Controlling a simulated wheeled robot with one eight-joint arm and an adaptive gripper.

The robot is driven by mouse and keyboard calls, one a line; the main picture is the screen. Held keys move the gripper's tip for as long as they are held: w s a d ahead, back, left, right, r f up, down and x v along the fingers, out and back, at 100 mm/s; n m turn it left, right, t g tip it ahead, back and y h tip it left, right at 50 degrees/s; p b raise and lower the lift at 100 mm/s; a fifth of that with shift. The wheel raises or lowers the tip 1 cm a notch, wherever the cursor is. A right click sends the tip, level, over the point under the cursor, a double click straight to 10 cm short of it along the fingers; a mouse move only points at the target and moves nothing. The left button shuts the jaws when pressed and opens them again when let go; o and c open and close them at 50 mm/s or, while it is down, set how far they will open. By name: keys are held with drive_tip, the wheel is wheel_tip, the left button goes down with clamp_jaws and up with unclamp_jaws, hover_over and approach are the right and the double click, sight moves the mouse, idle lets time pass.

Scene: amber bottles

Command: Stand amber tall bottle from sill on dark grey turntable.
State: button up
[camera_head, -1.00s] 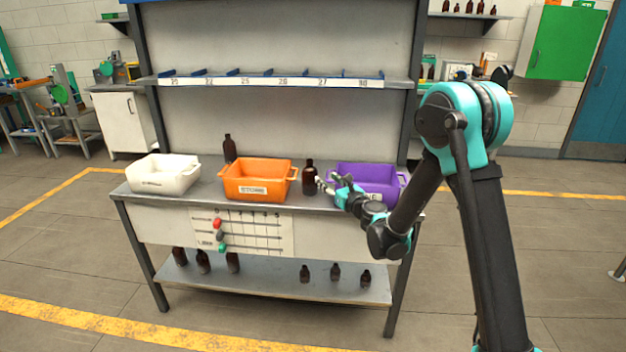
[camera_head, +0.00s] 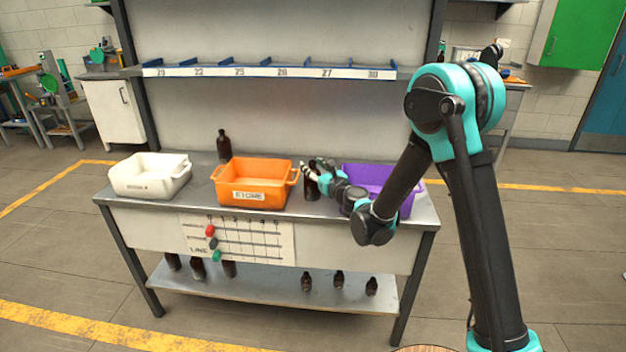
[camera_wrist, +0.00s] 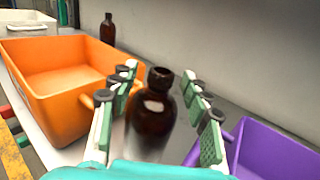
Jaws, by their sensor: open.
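An amber bottle (camera_head: 311,187) stands upright on the workbench between the orange and purple bins. My gripper (camera_head: 320,172) is at this bottle. In the wrist view the bottle (camera_wrist: 152,112) stands between the spread fingers of my gripper (camera_wrist: 163,82), with gaps visible on both sides. The gripper is open. A second amber bottle (camera_head: 223,146) stands behind the orange bin near the back panel, its base partly hidden. It also shows in the wrist view (camera_wrist: 107,28). I see no dark grey turntable in these frames.
An orange bin (camera_head: 252,198) is left of the gripper and a purple bin (camera_head: 385,178) close on its right. A white bin (camera_head: 150,188) is at the left end. Several bottles stand on the lower shelf (camera_head: 265,293). A numbered rack shelf (camera_head: 265,72) hangs above.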

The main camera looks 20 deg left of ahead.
drive_tip(key=shift+w+a, duration=0.2)
clamp_jaws()
idle(0.4)
